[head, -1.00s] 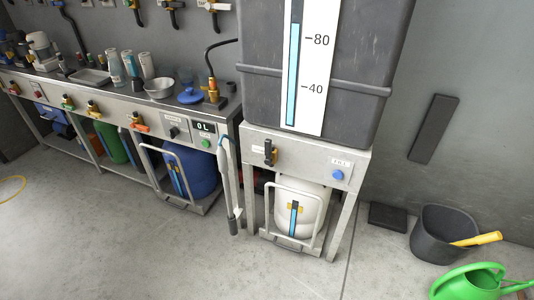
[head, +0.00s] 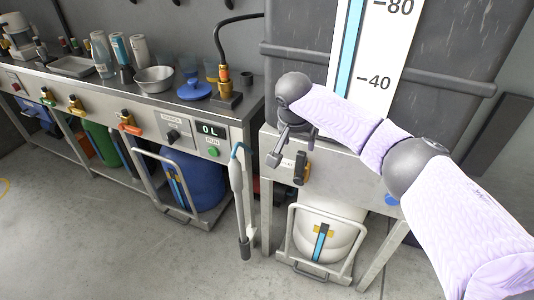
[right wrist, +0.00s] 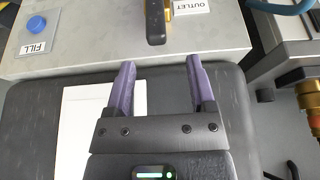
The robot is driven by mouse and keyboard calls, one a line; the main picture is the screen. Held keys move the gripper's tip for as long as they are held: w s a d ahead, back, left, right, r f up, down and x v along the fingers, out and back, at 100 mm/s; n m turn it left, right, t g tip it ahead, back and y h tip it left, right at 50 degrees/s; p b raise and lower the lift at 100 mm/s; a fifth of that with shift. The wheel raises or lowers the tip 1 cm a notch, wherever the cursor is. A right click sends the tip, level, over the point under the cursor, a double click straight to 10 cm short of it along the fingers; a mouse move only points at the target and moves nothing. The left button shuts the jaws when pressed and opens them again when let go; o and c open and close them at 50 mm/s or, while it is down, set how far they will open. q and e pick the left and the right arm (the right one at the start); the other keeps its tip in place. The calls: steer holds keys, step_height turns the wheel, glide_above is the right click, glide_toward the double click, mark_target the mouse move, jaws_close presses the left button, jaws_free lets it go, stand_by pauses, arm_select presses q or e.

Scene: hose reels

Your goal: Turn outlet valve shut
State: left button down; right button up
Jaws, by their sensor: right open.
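The outlet valve (head: 301,168) has a black handle on a brass body, on the front of the steel stand under the big dark tank. Its handle looks upright in the head view. In the right wrist view the valve (right wrist: 155,22) is at the top middle, beside the OUTLET label (right wrist: 189,5). My right gripper (head: 278,150) is just left of the valve in the head view. In the right wrist view its two purple fingers (right wrist: 158,85) are spread with nothing between them, and the handle is beyond the fingertips. My left gripper is out of view.
The blue FILL button (right wrist: 36,25) is on the same panel. The dark tank (head: 440,110) with its level gauge rises above. A white container (head: 322,236) sits in a trolley below. A wand (head: 240,195) hangs at the bench end, left of the stand. Open floor lies in front.

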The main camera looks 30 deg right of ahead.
mark_target(302, 160)
steer(key=b+x, duration=0.3)
steer(key=x, duration=0.1)
steer(key=b+x, duration=0.3)
steer(key=x, duration=0.2)
steer(key=shift+s+d+f+b, duration=0.15)
steer(key=shift+f+b, duration=0.15)
steer(key=shift+f, duration=0.05)
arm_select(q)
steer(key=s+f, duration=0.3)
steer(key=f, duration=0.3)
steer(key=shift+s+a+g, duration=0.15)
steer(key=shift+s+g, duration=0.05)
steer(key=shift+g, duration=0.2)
arm_select(e)
steer(key=shift+r, duration=0.15)
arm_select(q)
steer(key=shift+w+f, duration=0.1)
arm_select(e)
steer(key=shift+c, duration=0.2)
steer(key=c, duration=0.7)
jaws_close()
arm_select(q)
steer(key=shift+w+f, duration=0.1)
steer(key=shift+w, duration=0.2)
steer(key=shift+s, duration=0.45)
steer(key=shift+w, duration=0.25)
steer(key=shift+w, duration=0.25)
